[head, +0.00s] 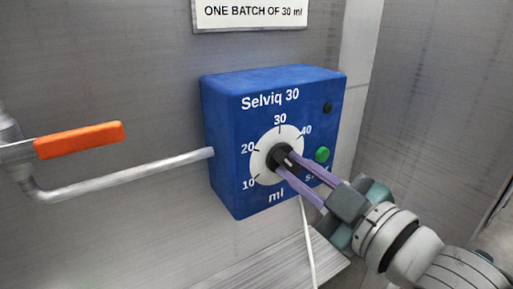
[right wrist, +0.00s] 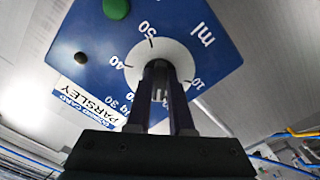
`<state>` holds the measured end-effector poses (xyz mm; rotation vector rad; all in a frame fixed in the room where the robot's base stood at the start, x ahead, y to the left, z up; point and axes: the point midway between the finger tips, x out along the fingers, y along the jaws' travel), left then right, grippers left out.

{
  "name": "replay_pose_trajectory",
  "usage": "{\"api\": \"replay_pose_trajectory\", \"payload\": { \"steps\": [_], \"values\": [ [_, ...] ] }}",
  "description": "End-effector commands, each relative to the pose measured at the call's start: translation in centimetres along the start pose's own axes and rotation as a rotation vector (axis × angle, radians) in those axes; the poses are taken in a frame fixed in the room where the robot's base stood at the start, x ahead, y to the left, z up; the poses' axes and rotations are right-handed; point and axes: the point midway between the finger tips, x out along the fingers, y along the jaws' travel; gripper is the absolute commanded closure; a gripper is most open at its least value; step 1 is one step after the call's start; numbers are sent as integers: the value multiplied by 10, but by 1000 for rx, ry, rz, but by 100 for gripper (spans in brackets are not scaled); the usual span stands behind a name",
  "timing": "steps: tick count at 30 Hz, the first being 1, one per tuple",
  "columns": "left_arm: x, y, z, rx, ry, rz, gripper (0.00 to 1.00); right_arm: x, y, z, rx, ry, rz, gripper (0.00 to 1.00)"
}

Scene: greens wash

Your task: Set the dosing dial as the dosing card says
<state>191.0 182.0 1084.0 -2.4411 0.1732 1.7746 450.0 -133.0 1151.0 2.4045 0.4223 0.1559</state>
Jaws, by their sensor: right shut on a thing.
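The blue dosing box (head: 225,150), marked "Selviq 30", is on the metal wall. Its white dial (head: 262,150) shows 10, 20, 30 and 40 with "ml" below. My right gripper (head: 284,160) comes from the lower right and is shut on the black dial knob (head: 279,152) at the dial's middle. In the right wrist view the dial (right wrist: 178,55) shows behind the fingers, with 50 also readable. The knob's pointer is hidden, so I cannot tell its setting. The dosing card (head: 250,13) above the box reads "ONE BATCH OF 30 ml". My left gripper is not in view.
A green button (head: 322,154) is at the box's right, its label partly covered by my gripper. A small black spot (head: 327,107) sits above it. A pipe (head: 130,175) with an orange lever (head: 80,140) runs in from the left. A white cable (head: 307,240) hangs below.

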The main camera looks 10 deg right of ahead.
Motion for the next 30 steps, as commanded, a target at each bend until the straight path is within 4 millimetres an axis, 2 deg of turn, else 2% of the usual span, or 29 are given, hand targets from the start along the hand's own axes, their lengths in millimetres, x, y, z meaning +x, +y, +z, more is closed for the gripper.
{"api": "replay_pose_trajectory", "payload": {
  "steps": [15, 21, 30],
  "values": [
    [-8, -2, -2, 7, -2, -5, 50, 0, -2, -1, 463, 1, -1, 100],
    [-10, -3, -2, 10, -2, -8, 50, 0, -3, -2, 589, 2, 0, 100],
    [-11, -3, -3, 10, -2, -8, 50, 0, -4, -2, 689, 2, 0, 100]
  ]
}}
